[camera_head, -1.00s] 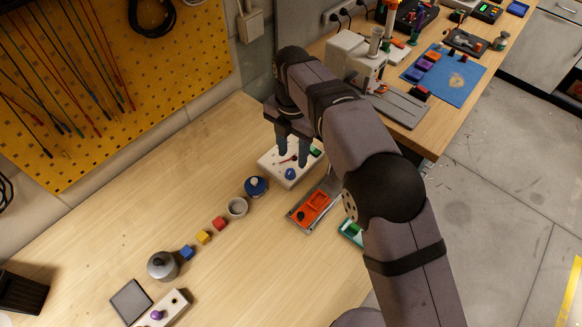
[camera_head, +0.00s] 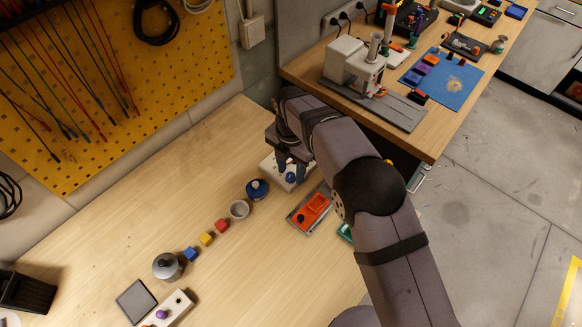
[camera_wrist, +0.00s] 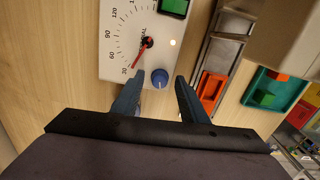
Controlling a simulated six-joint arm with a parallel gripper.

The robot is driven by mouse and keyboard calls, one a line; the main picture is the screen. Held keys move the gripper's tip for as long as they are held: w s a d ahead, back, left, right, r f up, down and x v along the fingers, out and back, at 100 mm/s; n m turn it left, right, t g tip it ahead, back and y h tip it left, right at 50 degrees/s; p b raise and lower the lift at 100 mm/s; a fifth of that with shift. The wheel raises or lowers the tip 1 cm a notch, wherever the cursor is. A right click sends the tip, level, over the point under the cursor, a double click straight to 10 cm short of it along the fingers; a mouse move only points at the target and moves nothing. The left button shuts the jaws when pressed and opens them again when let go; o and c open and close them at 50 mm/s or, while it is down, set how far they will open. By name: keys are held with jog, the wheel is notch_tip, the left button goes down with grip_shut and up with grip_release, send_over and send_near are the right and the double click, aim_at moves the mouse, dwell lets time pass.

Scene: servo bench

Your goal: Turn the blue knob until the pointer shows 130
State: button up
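The blue knob (camera_wrist: 160,78) sits at the near edge of a white panel (camera_wrist: 113,50) in the wrist view. The panel carries a dial with marks 30, 60, 90 and 120. Its red pointer (camera_wrist: 141,55) points close to the 30 mark. My gripper (camera_wrist: 160,75) is open, with one dark blue finger on each side of the knob and a visible gap on both sides. In the head view the knob (camera_head: 291,177) shows below my gripper (camera_head: 291,169), and my arm hides part of the panel.
A green-screened display (camera_wrist: 174,6) is on the panel. An orange part in a metal tray (camera_head: 312,207) lies right of the panel.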

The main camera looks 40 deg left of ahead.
jog(key=shift+f, duration=0.1)
grip_shut()
